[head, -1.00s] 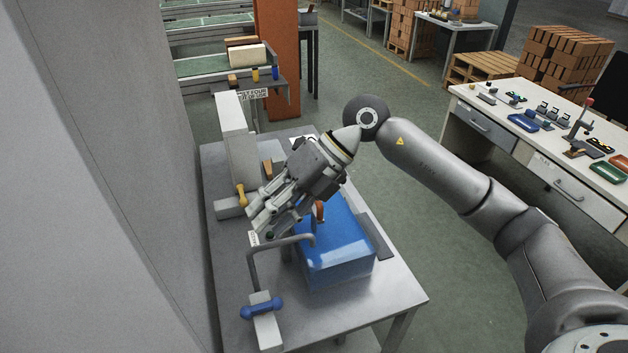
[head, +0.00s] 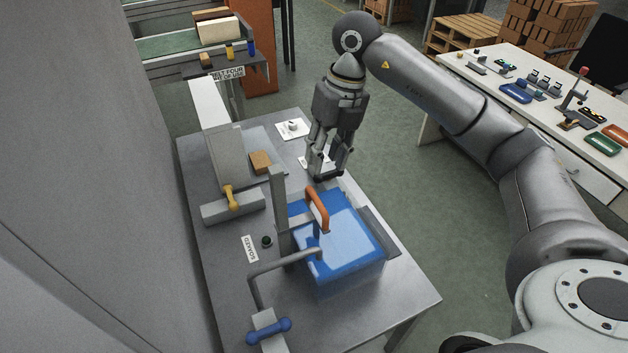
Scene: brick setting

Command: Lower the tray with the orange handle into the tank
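The blue tank (head: 345,262) stands on the metal table with water-like blue inside. The tray's orange handle (head: 318,210) rises at the tank's back left, beside an upright grey post (head: 279,215). The tray's body below the handle is hard to make out, and I cannot tell how deep it sits. My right gripper (head: 328,174) points down behind the tank, beyond the handle and apart from it. Its fingers are spread with nothing between them. My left gripper is not in view.
A grey bent pipe (head: 283,263) reaches over the tank's left side, with a blue-handled valve (head: 268,331) at its base. A yellow lever (head: 229,198) and a brown brick (head: 261,162) are at the back left. The table's front right (head: 408,300) is clear.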

